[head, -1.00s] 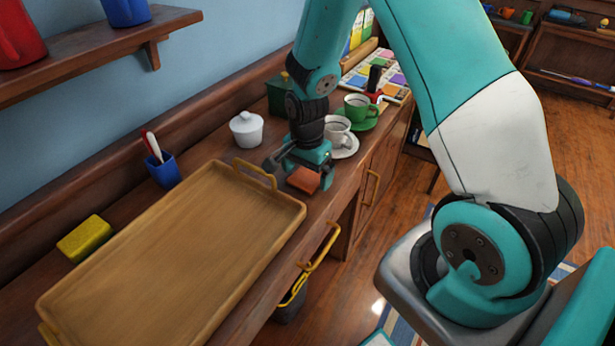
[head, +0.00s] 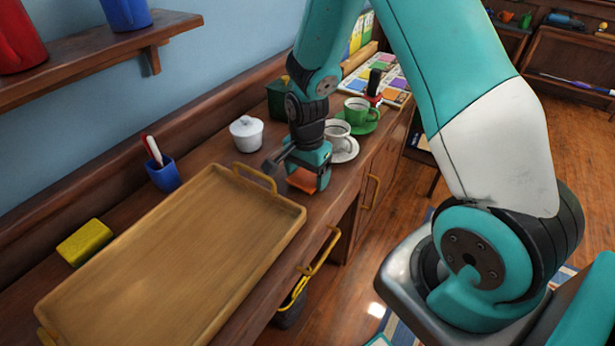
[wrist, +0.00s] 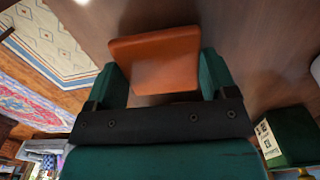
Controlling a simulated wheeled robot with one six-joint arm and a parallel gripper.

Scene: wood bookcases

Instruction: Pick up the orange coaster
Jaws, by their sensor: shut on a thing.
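The orange coaster (head: 303,180) is a small flat square. It sits between the fingers of my gripper (head: 308,184) at the right end of the tray, over the wooden counter. In the wrist view the coaster (wrist: 157,62) lies between the two green fingertips of my gripper (wrist: 165,80), which are shut on its sides. Its far part sticks out past the fingertips. I cannot tell whether the coaster touches the counter or is just above it.
A wooden tray (head: 165,262) with yellow handles lies left of my gripper. A white lidded pot (head: 246,134) stands behind. A white cup (head: 338,133) and a green cup (head: 357,110) stand on saucers to the right. The counter's front edge is close.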

